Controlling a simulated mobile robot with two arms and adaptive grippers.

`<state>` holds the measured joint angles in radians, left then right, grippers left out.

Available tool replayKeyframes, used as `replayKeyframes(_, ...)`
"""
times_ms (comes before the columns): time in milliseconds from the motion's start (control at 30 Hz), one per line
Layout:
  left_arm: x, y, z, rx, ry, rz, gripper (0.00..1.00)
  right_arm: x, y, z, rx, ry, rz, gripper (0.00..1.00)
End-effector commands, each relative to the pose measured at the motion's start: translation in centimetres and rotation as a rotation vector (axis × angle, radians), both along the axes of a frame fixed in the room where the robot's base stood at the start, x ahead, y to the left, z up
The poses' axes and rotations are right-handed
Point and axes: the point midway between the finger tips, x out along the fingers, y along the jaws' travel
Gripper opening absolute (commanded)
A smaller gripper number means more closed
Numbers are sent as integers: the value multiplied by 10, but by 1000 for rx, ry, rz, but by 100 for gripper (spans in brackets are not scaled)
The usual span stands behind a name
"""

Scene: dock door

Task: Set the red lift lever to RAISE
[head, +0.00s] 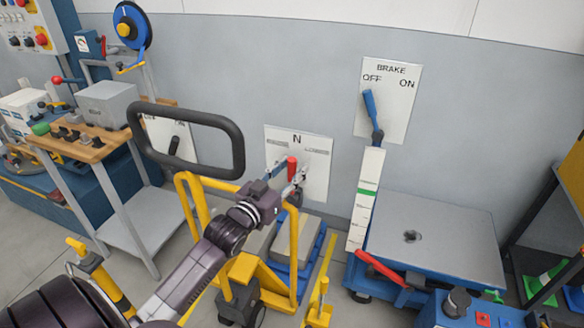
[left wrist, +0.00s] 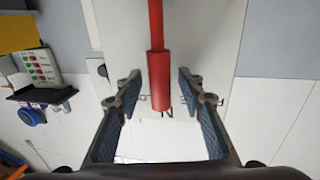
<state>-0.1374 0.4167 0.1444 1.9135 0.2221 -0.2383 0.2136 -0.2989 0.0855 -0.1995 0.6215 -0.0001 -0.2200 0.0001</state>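The red lever (head: 292,168) stands upright at a pale plate (head: 318,178) marked N on the grey wall; the smaller side labels are too small to read. In the left wrist view, its red handle (left wrist: 158,82) comes down from the top and ends between the fingers. My left gripper (head: 284,181) is at the lever. It is open, with a finger on each side of the handle and a visible gap to both. The lever's lower part is partly hidden behind the gripper. My right gripper is not in view.
A blue brake lever (head: 371,112) leans to OFF on its plate at right. A blue lift table (head: 436,232) stands below. A yellow cart with a black loop handle (head: 187,113) stands close to my left arm. A wooden-topped workbench (head: 88,150) is at left.

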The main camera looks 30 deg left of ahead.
Motion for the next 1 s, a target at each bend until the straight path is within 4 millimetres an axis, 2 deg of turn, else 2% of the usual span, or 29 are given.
replayKeyframes(300,3,0,0,0,1,0,35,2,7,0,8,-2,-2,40)
replayKeyframes(633,2,0,0,0,1,0,0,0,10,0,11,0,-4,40)
replayKeyframes(1000,2,1,0,-6,0,0,0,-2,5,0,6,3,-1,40)
